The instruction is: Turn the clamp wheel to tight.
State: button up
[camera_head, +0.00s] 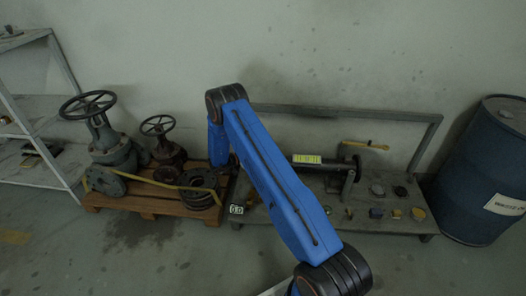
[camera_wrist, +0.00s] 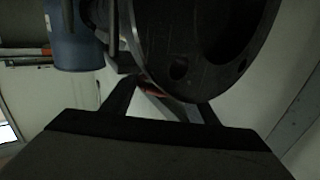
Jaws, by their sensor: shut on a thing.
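On the low bench, a dark pipe with a yellow label (camera_head: 307,159) lies across, and its left end is hidden behind my blue arm. In the wrist view a big dark round flange (camera_wrist: 205,60) with bolt holes fills the upper right, close in front of my gripper (camera_wrist: 165,100). The fingers reach up to its lower edge. A small reddish piece (camera_wrist: 152,90) shows between them; it seems to be part of the clamp wheel, mostly hidden. My gripper is shut on it. In the head view my arm hides the gripper and clamp wheel.
A pallet (camera_head: 150,207) at left holds rusty valves with handwheels (camera_head: 88,105). The bench (camera_head: 395,228) carries several small items and a yellow-handled lever (camera_head: 365,145). A blue barrel (camera_head: 485,170) stands at right. A metal shelf (camera_head: 40,165) is far left. The front floor is clear.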

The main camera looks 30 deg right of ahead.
jog(key=shift+m+g, duration=0.6)
jog(key=shift+g, duration=0.4)
jog(key=o, duration=1)
jog(key=shift+o, duration=0.2)
jog(key=w+a, duration=0.2)
jog(key=a, duration=1.5)
jog(key=shift+w, duration=0.2)
jog(key=shift+a, duration=0.1)
